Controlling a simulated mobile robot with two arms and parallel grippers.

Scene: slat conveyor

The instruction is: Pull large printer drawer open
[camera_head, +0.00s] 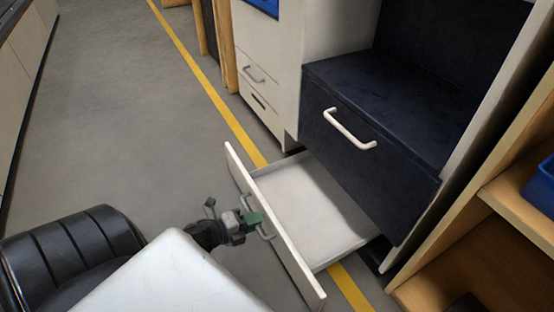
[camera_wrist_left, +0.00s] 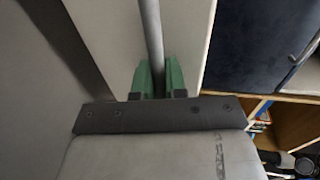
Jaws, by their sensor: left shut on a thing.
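A wide white drawer (camera_head: 302,212) at the bottom of the printer cabinet is pulled well out over the floor and looks empty inside. Its front panel (camera_head: 294,270) faces me and carries a grey bar handle (camera_head: 263,231). My left gripper (camera_head: 253,221) is at this handle. In the left wrist view its green fingers (camera_wrist_left: 159,80) are shut on the handle bar (camera_wrist_left: 151,35), one on each side. My right gripper is not in view.
A dark front with a white handle (camera_head: 350,130) sits above the open drawer. A white cabinet with small drawers (camera_head: 258,85) stands behind. A wooden shelf (camera_head: 520,215) with a blue bin (camera_head: 541,187) is at the right. Grey floor (camera_head: 130,120) is clear at the left.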

